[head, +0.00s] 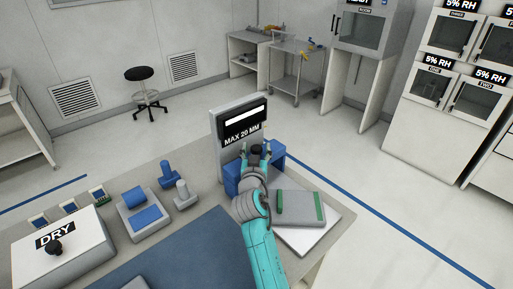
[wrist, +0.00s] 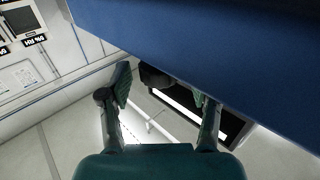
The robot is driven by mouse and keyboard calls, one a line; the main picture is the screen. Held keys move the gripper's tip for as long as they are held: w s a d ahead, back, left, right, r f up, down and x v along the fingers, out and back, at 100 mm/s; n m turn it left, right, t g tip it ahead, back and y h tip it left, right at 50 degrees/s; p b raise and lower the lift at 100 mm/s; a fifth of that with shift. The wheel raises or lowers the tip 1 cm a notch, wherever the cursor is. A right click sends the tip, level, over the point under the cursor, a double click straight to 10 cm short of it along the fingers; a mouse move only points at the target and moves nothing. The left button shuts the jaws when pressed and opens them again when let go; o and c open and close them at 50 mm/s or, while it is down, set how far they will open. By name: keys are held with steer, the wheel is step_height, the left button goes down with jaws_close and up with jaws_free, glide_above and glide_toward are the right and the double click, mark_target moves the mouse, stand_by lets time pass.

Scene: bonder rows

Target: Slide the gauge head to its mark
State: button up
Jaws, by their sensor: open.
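A grey upright panel (head: 224,127) stands on the bench with a black face, a white bar and the label "MAX 20 MM". A blue block (head: 231,178) stands at its foot and fills the top of the wrist view (wrist: 220,45). A black round knob (head: 257,149), perhaps part of the gauge head, shows by the block. My gripper (head: 256,151) is open, its fingers on either side of the knob. In the wrist view the knob (wrist: 155,77) lies between the fingertips, partly hidden by the block. I cannot tell whether they touch it. I cannot make out the mark.
A grey-green case (head: 297,208) lies right of my arm on a white sheet. A blue mat (head: 178,262), small blue-and-grey fixtures (head: 146,218) and a white box labelled "DRY" (head: 75,260) occupy the bench to the left. The floor beyond is open, with a stool (head: 145,92) farther back.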

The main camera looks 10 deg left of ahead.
steer(key=shift+w, duration=0.5)
jaws_close()
steer(key=s+d, duration=0.2)
steer(key=d, duration=0.1)
steer(key=shift+s+d, duration=0.15)
steer(key=shift+s, duration=0.2)
jaws_free()
steer(key=shift+s, duration=0.1)
steer(key=s+d, duration=0.1)
steer(key=s, duration=1)
steer(key=shift+s+d, duration=0.25)
steer(key=shift+s, duration=0.1)
